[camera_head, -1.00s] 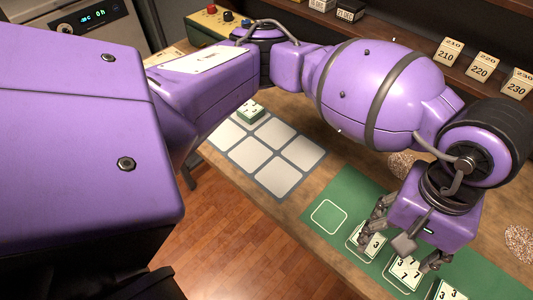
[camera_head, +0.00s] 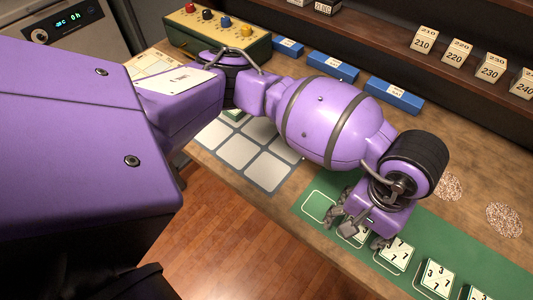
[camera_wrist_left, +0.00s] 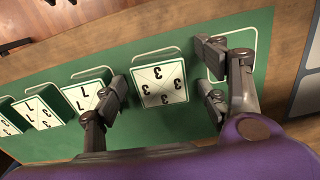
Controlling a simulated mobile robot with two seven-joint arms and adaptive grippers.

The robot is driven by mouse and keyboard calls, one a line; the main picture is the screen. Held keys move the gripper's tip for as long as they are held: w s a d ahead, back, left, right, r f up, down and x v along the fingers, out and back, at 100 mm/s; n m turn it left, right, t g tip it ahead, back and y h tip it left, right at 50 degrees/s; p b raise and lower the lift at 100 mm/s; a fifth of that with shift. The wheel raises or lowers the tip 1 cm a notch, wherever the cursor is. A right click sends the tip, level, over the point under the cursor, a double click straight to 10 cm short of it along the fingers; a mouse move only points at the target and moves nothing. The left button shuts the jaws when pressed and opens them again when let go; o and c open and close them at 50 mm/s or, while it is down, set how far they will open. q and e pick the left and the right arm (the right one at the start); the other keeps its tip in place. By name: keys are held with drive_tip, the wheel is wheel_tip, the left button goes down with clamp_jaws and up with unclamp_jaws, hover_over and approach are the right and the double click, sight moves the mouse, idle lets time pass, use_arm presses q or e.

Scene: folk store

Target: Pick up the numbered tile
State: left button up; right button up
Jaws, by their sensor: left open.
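The nearest numbered tile (camera_wrist_left: 163,84), white with several black 3s and a green edge, lies on the green mat (camera_wrist_left: 140,140). My left gripper (camera_head: 356,232) is open over this tile. In the left wrist view its fingers stand on either side of the tile, with gaps between. In the head view the gripper hides most of that tile. Beside it is a tile with 7s (camera_wrist_left: 90,95), and further tiles (camera_head: 437,276) continue along the row. My right gripper is not in view.
An empty outlined space (camera_head: 319,206) is at the left end of the mat. A grey grid board (camera_head: 265,172) lies left of the mat. Blue boxes (camera_head: 333,67), a control box (camera_head: 217,30) and numbered blocks (camera_head: 456,52) stand at the back.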

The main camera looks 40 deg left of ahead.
use_arm(q)
drive_tip(key=shift+c, duration=0.2)
drive_tip(key=c, duration=1.3)
drive_tip(key=shift+r, duration=0.1)
